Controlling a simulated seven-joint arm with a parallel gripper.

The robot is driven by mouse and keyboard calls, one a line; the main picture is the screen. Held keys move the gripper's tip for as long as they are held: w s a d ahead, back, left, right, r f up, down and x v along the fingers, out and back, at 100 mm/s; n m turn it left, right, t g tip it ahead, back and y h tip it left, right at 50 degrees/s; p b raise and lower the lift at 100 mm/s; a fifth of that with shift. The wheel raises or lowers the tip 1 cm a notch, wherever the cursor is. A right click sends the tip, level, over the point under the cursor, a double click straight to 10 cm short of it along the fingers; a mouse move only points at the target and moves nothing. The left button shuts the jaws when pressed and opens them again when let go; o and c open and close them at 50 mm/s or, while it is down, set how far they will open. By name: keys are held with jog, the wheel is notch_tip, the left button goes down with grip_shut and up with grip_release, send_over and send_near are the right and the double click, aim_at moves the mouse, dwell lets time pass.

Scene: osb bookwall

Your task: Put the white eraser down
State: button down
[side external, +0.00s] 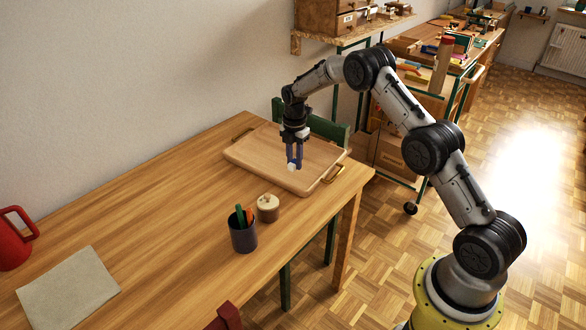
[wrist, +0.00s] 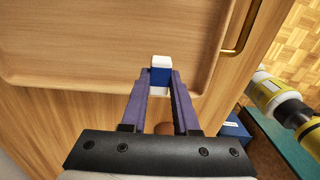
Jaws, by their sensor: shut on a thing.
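The white eraser (wrist: 160,62) has a blue band around its middle. My gripper (wrist: 160,82) is shut on it, with one purple finger on each side. In the side external view the eraser (side external: 291,167) shows as a small white block at the fingertips of my gripper (side external: 294,160), which points down. Both are over the wooden tray (side external: 256,170), near its front part. The exact gap between the eraser and the tray surface is hard to tell; the eraser appears a little above it.
The tray has raised rims and brass handles (side external: 334,173). The tray's middle looks clear.

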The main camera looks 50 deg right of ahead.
aim_at(293, 168)
jog(key=shift+w+f, duration=0.3)
jog(key=shift+w+d+f, duration=0.1)
jog(key=shift+f, duration=1.55)
jog(key=shift+f, duration=0.2)
jog(key=c, duration=0.7)
grip_release()
jog(key=shift+o, duration=0.2)
jog(key=shift+r, duration=0.1)
